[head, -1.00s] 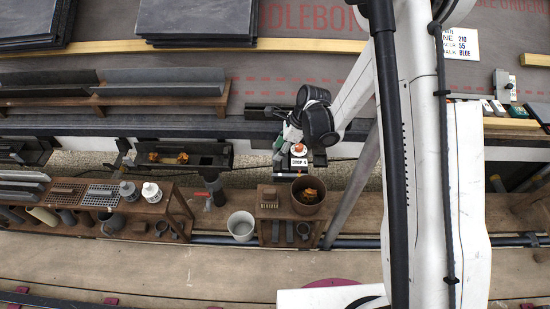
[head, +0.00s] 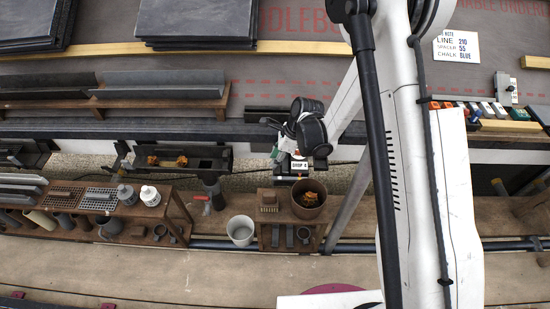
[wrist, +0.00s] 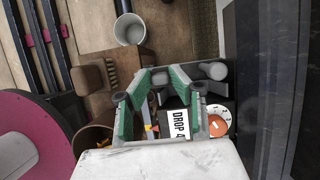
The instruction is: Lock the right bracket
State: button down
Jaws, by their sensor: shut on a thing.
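The right bracket (head: 291,179) is a dark fitting at the gutter line, mostly hidden under my gripper (head: 289,157) in the head view. A white card reading DROP (head: 299,166) hangs there; the wrist view shows it as DROP 4 (wrist: 179,127). In the wrist view, my gripper (wrist: 160,100) has green-padded grey fingers on both sides of dark bracket parts. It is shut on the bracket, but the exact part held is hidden. A white dial with an orange centre (wrist: 218,122) sits just right of the fingers.
A brown bucket (head: 309,199) with orange pieces stands just below the gripper. A white bucket (head: 240,230) is left of it. A gutter piece with orange clips (head: 180,160) lies further left. Slates (head: 200,22) and a sign (head: 456,46) lie on the roof above.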

jog(key=shift+a, duration=0.1)
jog(key=shift+w+a+f+g+h, duration=0.15)
jog(key=shift+a+f+h, duration=0.45)
jog(key=shift+h, duration=1.4)
jog(key=shift+a+f+g+h, duration=0.25)
jog(key=shift+a+h, duration=0.75)
jog(key=shift+h, duration=1)
jog(key=shift+w+a+f+g+h, duration=0.1)
jog(key=shift+a+f+h, duration=0.5)
jog(key=shift+h, duration=1.4)
jog(key=shift+a+r, duration=0.15)
jog(key=shift+a, duration=0.05)
